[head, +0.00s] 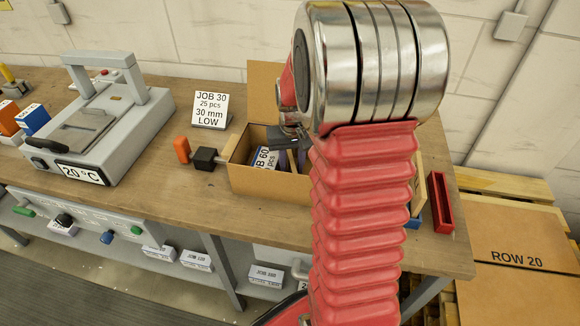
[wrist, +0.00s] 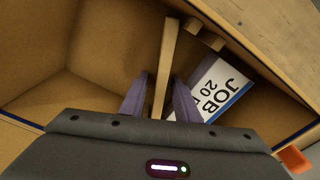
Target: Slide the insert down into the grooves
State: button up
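The insert is a thin light-wood panel, seen edge-on as a pale strip (wrist: 164,62) in the wrist view, standing inside the cardboard-lined wooden box (head: 258,187). Its upper end is near the box wall with small wooden blocks (wrist: 203,33); my gripper body hides its lower end. My gripper (wrist: 161,82) has its two purple fingers on either side of the insert, inside the box. A dark gap shows between the left finger and the insert; the right finger is very close to it. In the head view my gripper (head: 290,158) is over the box, and my arm hides much of it.
A printed JOB card (wrist: 212,90) lies in the box right of the insert. A JOB 30 sign (head: 211,108) stands behind the box. An orange-handled tool (head: 183,150) is left of it, and a red tray (head: 441,202) is right. A grey machine (head: 100,120) stands far left.

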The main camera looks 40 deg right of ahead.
aim_at(291, 164)
jog(key=r, duration=1.2)
jog(key=shift+s+a, duration=0.2)
jog(key=shift+s, duration=0.2)
jog(key=s+a+r+n+t, duration=0.2)
jog(key=s+a, duration=0.5)
jog(key=a, duration=0.4)
jog(key=s+a+r+n+t, duration=0.2)
jog(key=s+a+r+n, duration=0.1)
jog(key=s+a, duration=0.5)
jog(key=a, duration=0.3)
jog(key=shift+r+t, duration=0.2)
jog(key=shift+t, duration=0.2)
